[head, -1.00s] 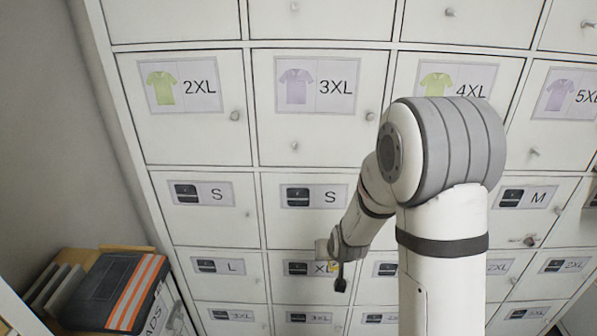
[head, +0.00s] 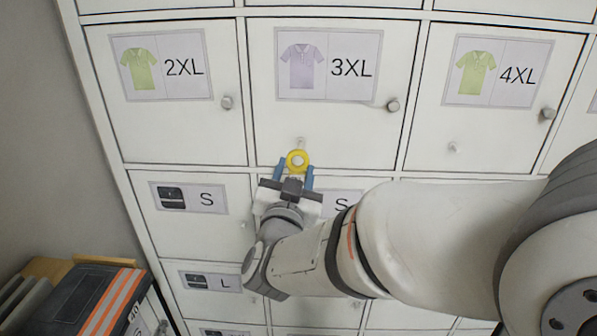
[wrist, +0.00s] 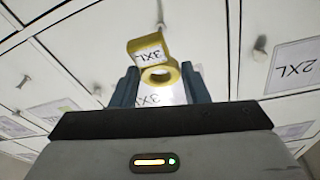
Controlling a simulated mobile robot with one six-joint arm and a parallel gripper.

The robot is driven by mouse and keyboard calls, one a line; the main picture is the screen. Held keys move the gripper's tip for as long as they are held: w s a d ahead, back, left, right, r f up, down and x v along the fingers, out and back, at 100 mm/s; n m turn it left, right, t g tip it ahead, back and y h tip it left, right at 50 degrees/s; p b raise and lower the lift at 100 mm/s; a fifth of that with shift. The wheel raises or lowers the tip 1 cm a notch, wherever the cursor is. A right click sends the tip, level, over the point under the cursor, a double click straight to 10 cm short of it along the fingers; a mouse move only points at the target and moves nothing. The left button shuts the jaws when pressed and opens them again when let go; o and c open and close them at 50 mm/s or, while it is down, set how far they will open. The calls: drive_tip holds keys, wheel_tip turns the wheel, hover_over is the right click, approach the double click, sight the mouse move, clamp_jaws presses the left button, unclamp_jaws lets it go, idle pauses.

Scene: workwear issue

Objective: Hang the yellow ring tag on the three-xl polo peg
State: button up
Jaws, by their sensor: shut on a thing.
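The yellow ring tag (head: 289,160) is between the fingers of my gripper (head: 296,167), which is shut on it. The ring is in front of the lower part of the 3XL door with the lavender polo label (head: 329,66). The pale peg (head: 300,142) of that door shows just above the ring in the head view. In the wrist view the ring (wrist: 174,77) sits between the dark blue fingers (wrist: 160,88), with a small yellow part lettered 3XL (wrist: 148,54) above it. I cannot tell whether the ring touches the peg.
The 2XL door (head: 162,130) is at left and the 4XL door (head: 480,135) at right, with round knobs such as the 3XL door knob (head: 392,104). Smaller labelled doors lie below. A dark folded garment with orange stripes (head: 95,305) is at lower left.

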drive_tip(key=w, duration=0.5)
drive_tip(key=w+f, duration=0.1)
drive_tip(key=w, duration=0.2)
drive_tip(key=shift+w+d+f+b, duration=0.1)
drive_tip(key=shift+w+d+b, duration=0.05)
drive_tip(key=shift+w+b, duration=0.15)
idle(0.5)
idle(0.6)
drive_tip(key=o, duration=1)
drive_tip(key=shift+o, duration=0.2)
